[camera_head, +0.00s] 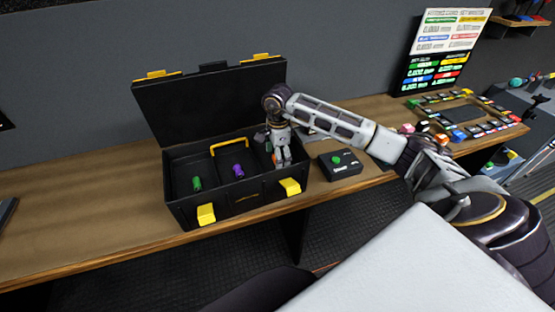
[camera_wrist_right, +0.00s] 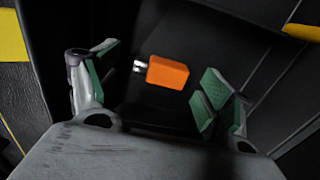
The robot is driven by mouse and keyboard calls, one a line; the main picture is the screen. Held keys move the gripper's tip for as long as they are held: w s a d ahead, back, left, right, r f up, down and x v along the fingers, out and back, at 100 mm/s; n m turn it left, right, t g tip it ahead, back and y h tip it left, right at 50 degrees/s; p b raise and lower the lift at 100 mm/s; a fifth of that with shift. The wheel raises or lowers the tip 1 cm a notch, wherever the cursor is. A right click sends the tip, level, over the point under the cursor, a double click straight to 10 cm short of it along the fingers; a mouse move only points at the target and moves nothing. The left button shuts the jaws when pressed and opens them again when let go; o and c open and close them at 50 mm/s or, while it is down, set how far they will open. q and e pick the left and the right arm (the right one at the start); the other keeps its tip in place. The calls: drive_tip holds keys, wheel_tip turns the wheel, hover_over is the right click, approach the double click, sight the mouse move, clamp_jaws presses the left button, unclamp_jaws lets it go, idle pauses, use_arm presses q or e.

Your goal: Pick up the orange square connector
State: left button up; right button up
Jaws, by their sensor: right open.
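The orange square connector (camera_wrist_right: 168,72) lies on the dark floor of the toolbox's right compartment. Its metal plug end points left in the right wrist view. My right gripper (camera_wrist_right: 156,88) is open, with its green-padded fingers on either side of the connector and a gap to each. In the head view my right gripper (camera_head: 282,162) reaches down into the right compartment of the open black toolbox (camera_head: 240,207). The connector is hidden there behind the gripper and the box wall. My left gripper does not show.
A green connector (camera_head: 197,183) stands in the left compartment and a purple one (camera_head: 238,170) in the middle. Compartment walls and the raised lid (camera_head: 210,105) surround my gripper. A black box with a green button (camera_head: 340,163) sits right of the toolbox.

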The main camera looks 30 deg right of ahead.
drive_tip(key=shift+f, duration=0.3)
drive_tip(key=shift+c, duration=0.2)
drive_tip(key=c, duration=1)
drive_tip(key=shift+r, duration=0.1)
drive_tip(key=shift+r+b, duration=0.9)
drive_tip(key=shift+r, duration=4.05)
